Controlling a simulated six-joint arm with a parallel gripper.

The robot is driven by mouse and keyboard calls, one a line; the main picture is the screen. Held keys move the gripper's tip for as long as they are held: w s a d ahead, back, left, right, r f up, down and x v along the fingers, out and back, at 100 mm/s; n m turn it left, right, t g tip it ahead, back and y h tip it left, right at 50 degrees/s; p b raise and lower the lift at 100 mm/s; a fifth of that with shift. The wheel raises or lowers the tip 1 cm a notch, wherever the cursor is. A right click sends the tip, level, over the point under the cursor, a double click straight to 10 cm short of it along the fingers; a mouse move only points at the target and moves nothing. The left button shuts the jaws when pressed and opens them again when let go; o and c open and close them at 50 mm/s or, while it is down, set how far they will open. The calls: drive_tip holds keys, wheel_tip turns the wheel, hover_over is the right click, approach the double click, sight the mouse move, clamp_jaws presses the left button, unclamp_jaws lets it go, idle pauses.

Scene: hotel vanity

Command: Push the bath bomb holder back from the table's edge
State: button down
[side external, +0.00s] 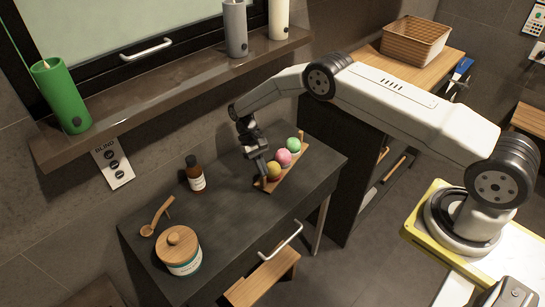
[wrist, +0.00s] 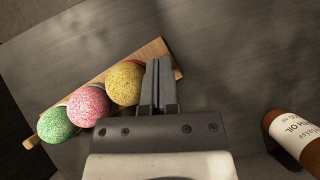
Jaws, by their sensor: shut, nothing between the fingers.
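The bath bomb holder (side external: 291,174) is a narrow wooden tray on the dark table (side external: 235,215), carrying a yellow (side external: 273,170), a pink (side external: 283,157) and a green bath bomb (side external: 293,144). Its green-bomb end lies near the table's right end in the side view. In the wrist view, the holder (wrist: 150,49) runs diagonally, its lower-left end close to the table's edge; whether it overhangs is unclear. My gripper (side external: 263,177) is shut and empty, low at the holder's yellow-bomb end. In the wrist view, its fingers (wrist: 159,68) are beside the yellow bomb and hide part of the holder; contact is unclear.
A brown bottle (side external: 195,174) stands left of my gripper; it also shows in the wrist view (wrist: 296,139). A shelf with candles (side external: 60,96) is above. The table's front middle is clear.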

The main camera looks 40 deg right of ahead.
drive_tip(key=shift+w+d+f, duration=0.2)
drive_tip(key=shift+w, duration=0.4)
drive_tip(key=shift+w+d+f, duration=0.15)
drive_tip(key=shift+w, duration=0.4)
drive_tip(key=shift+r, duration=0.75)
drive_tip(key=shift+w+f, duration=0.1)
drive_tip(key=shift+f, duration=0.05)
